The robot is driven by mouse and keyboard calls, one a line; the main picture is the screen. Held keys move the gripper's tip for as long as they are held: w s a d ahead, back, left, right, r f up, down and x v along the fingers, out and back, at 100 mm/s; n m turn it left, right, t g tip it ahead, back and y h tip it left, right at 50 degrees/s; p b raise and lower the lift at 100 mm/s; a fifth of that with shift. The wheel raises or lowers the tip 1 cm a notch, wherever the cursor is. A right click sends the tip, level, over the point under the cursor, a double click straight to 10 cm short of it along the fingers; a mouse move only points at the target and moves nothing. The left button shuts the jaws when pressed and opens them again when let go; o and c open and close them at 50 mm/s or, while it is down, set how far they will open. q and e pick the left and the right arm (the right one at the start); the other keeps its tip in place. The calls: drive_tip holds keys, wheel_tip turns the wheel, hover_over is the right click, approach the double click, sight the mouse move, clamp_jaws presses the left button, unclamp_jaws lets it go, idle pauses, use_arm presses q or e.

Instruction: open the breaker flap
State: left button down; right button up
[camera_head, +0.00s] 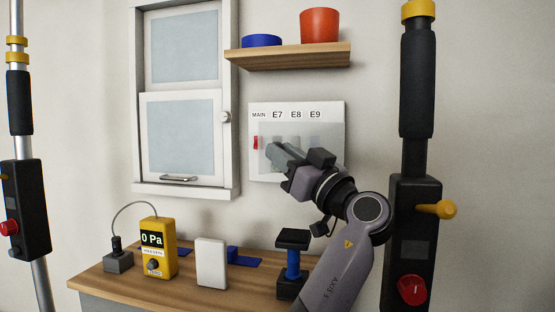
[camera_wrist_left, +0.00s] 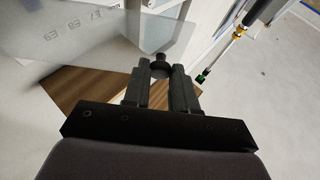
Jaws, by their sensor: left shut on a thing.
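The white breaker panel (camera_head: 297,107) hangs on the wall, labelled MAIN, E7, E8 and E9. Its translucent grey flap (camera_head: 331,137) covers the breaker row, and a red switch (camera_head: 256,142) shows at the left under MAIN. My left gripper (camera_head: 277,156) is in front of the panel and hides part of the flap. In the left wrist view, its fingers are shut on a small dark knob (camera_wrist_left: 159,63), beside the see-through flap (camera_wrist_left: 110,45). How far the flap stands from the panel I cannot tell. My right gripper is not in view.
Below is a wooden bench (camera_head: 195,287) with a yellow pressure meter (camera_head: 159,262) reading 0 Pa, a white block (camera_head: 211,263) and a dark-topped blue stand (camera_head: 292,262). A shelf (camera_head: 290,57) with pots is above. A black-gripped pole (camera_head: 416,85) stands at right.

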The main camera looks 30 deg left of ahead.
use_arm(q)
drive_tip(key=shift+d, duration=0.1)
idle(0.3)
drive_tip(key=c, duration=0.9)
unclamp_jaws()
drive_tip(key=v, duration=0.7)
drive_tip(key=shift+s+f, duration=0.1)
